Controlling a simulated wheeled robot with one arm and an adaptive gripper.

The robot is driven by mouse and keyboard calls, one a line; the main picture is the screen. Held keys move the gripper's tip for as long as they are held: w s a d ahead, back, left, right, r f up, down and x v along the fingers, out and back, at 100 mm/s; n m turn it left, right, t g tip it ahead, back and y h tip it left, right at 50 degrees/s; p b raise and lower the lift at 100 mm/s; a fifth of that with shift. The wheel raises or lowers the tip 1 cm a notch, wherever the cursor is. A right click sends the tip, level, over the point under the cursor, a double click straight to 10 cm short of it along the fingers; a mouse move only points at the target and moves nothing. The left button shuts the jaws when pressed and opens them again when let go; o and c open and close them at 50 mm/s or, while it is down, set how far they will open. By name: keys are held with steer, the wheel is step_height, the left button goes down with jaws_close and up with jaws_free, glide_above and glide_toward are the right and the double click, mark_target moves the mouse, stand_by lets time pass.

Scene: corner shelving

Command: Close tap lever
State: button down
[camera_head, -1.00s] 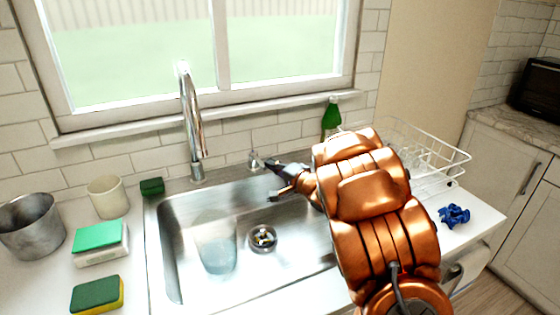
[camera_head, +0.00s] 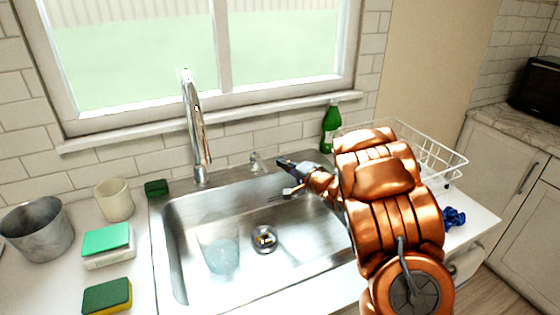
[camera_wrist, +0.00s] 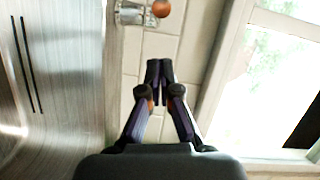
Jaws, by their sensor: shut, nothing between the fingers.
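The small chrome tap lever (camera_head: 256,161) stands on the back rim of the sink, right of the tall chrome tap (camera_head: 195,125). In the wrist view a metal fitting with an orange-brown ball end (camera_wrist: 161,8) shows at the top edge, and it looks like the lever. My gripper (camera_head: 283,163) is just right of the lever in the head view, with a small gap between them. In the wrist view my gripper (camera_wrist: 160,70) has its dark fingertips together and empty, pointing along the tiled wall, with the fitting beyond and left of the tips.
A clear glass-like shape (camera_head: 221,254) is in the steel sink (camera_head: 185,225) beside the drain (camera_head: 264,239). A green bottle (camera_head: 331,125) and a white wire rack (camera_head: 440,160) stand to the right. Sponges, a cup (camera_head: 115,200) and a metal pot (camera_head: 37,228) are left.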

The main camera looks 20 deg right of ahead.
steer(key=b+v, duration=0.2)
steer(key=v, duration=0.8)
stand_by(1.2)
steer(key=s+d+r+n+g+h, duration=0.1)
steer(key=d+r+n+g+h, duration=0.15)
steer(key=d+h, duration=0.4)
steer(key=s+a+n+g+h, duration=0.15)
steer(key=s+g+h, duration=0.3)
steer(key=s, duration=0.45)
steer(key=s+a+f+n+g, duration=0.1)
steer(key=s+a+g, duration=0.1)
steer(key=s, duration=0.3)
steer(key=s+a+f+n+g+y, duration=0.1)
steer(key=s+a+g, duration=0.1)
steer(key=s+a, duration=0.3)
steer(key=s+a+f+n+g+y, duration=0.1)
steer(key=s+a+g, duration=0.1)
steer(key=s, duration=0.5)
steer(key=shift+a+g+p, duration=0.3)
steer(key=shift+a+p, duration=0.05)
steer(key=shift+a, duration=0.5)
steer(key=s+a+n+g+y, duration=0.1)
steer(key=s+a+n+g, duration=0.1)
steer(key=s+a, duration=0.3)
steer(key=s+a+n+g+y, duration=0.1)
steer(key=s+a, duration=0.4)
steer(key=s, duration=0.5)
steer(key=shift+s+r+n+g+y, duration=0.3)
steer(key=shift+n+g+y, duration=0.1)
steer(key=shift+n+g, duration=0.35)
